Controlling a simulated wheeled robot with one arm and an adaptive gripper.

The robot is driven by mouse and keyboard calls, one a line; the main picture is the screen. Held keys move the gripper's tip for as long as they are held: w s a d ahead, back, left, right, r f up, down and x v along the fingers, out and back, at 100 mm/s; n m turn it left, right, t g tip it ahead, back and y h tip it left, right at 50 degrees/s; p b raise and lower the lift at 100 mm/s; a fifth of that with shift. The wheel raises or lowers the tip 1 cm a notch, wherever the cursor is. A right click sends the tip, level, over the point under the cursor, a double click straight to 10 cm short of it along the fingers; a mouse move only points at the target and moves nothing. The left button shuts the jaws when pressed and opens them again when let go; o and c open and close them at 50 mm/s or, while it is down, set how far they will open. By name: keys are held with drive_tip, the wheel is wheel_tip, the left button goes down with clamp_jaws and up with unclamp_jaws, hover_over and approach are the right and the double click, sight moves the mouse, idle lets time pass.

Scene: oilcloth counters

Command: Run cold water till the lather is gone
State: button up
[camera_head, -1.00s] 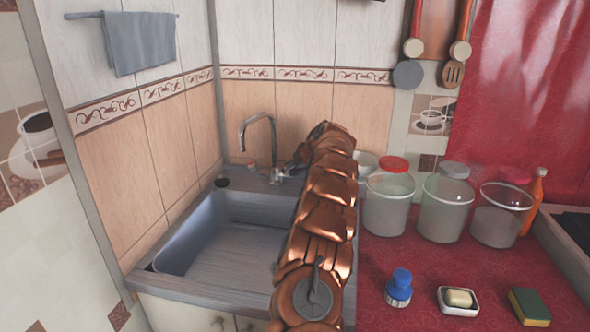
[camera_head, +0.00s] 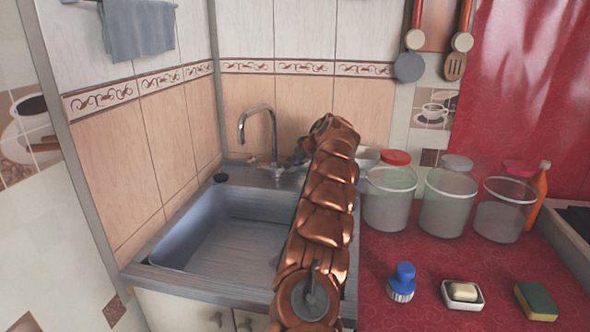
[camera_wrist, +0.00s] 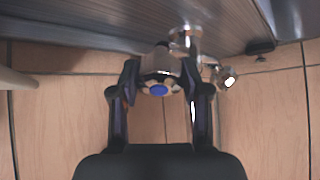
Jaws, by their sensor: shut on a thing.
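The chrome tap (camera_head: 274,135) stands at the back of the grey sink (camera_head: 212,268) in the head view. No water stream or lather shows in the visible part of the basin. My arm reaches over the sink's right side to the tap. In the wrist view my gripper (camera_wrist: 160,88) is shut on a chrome tap knob with a blue cap (camera_wrist: 158,88), one finger on each side. A second chrome knob (camera_wrist: 226,78) is to its right, outside the fingers. In the head view the blue-capped knob is hidden by my gripper.
Clear lidded jars (camera_head: 390,200) stand right of my arm on the red counter (camera_head: 440,250), with a pale bowl (camera_head: 366,157) behind. A blue brush (camera_head: 402,280), soap dish (camera_head: 462,294) and sponge (camera_head: 537,300) lie in front. A tiled wall is close behind the tap.

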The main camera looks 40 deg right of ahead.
idle(0.3)
drive_tip(key=o, duration=1.1)
drive_tip(key=shift+o, duration=0.2)
drive_tip(key=v, duration=1.2)
idle(0.5)
